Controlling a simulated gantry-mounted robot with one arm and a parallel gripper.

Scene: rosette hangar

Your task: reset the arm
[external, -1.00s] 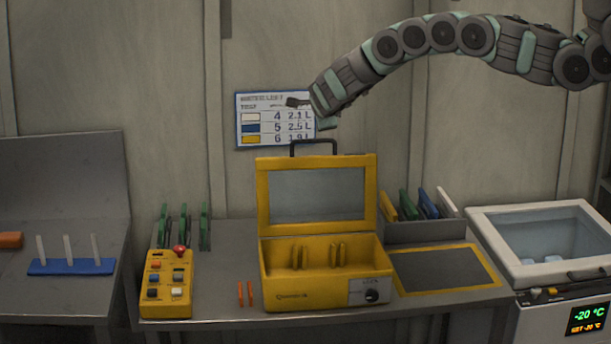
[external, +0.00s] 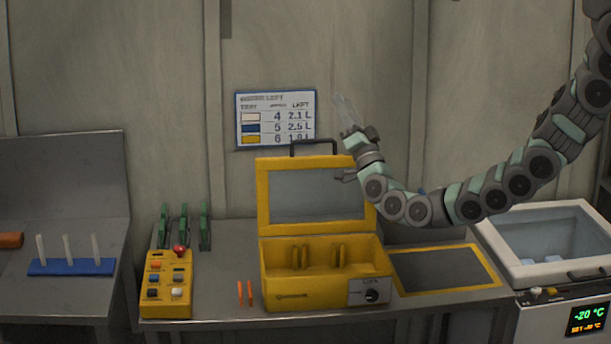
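My gripper (external: 349,126) is at the end of my curled arm, raised above and in front of the right part of the yellow case's open lid. It points up and to the left, beside the wall chart. A thin, pale grey shape (external: 344,110) shows at its tip; I cannot tell whether this is a finger or a held item. The gap between the fingers is too small to judge. My arm comes in from the right edge, dips low over the back of the bench and rises to the gripper.
The open yellow case (external: 310,290) stands mid-bench, with a yellow-framed dark mat (external: 440,270) to its right. A yellow button box (external: 166,285) stands left. A cooler (external: 545,275) is at right. A blue peg base (external: 70,267) is on the left table. My arm covers the coloured holder behind.

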